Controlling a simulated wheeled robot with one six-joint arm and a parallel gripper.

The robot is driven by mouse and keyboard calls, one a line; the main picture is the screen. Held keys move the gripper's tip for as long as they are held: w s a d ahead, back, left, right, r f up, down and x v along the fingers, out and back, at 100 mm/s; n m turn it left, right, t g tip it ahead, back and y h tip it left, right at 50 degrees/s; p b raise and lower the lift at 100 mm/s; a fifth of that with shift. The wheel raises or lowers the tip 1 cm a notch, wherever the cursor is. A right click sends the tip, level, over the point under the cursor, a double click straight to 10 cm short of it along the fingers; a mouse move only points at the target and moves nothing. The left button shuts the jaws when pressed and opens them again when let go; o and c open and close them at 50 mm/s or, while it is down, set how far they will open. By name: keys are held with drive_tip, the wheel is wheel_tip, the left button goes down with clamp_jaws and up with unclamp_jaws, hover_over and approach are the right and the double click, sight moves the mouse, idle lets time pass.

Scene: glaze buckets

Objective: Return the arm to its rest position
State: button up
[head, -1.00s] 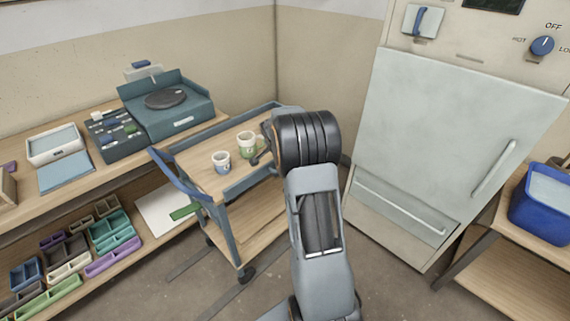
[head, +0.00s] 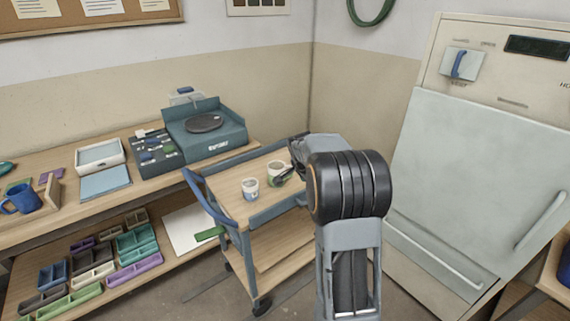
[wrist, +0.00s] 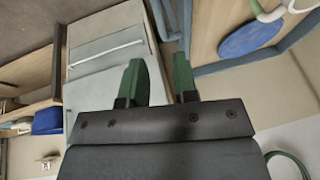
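My gripper (wrist: 160,78) shows two green fingers in the wrist view, apart with nothing between them. In the head view my arm rises at the middle right, and its bent wrist reaches toward the cart top; the fingers are hard to make out there. Two pale cups stand upright on the blue-framed cart (head: 225,207): one with a blue-grey base (head: 250,189) and one with green (head: 276,172). A dark part of my wrist shows beside the green cup; I cannot tell whether they touch. In the wrist view, part of a cup (wrist: 270,12) and a blue disc (wrist: 250,37) show at the upper right.
A large pale kiln-like cabinet (head: 480,170) stands close on the right. A workbench (head: 60,222) on the left holds a teal scale (head: 205,135), a white tray (head: 100,155) and a blue mug (head: 22,198). Several small bins fill its lower shelf. Some floor is clear before the cart.

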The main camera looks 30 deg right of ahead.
drive_tip(key=s+a+f+n+g+y, duration=0.1)
drive_tip(key=s+a+f+n, duration=0.1)
drive_tip(key=s+a+n, duration=0.4)
drive_tip(key=s+a+r+n+t+y+p, duration=0.2)
drive_tip(key=s+a+r+n+p, duration=0.6)
drive_tip(key=s+a+r, duration=0.5)
drive_tip(key=s+a+n, duration=0.2)
drive_tip(key=s+a, duration=0.1)
drive_tip(key=shift+s+r+y, duration=0.3)
drive_tip(key=shift+s+y, duration=0.1)
drive_tip(key=shift+a, duration=0.1)
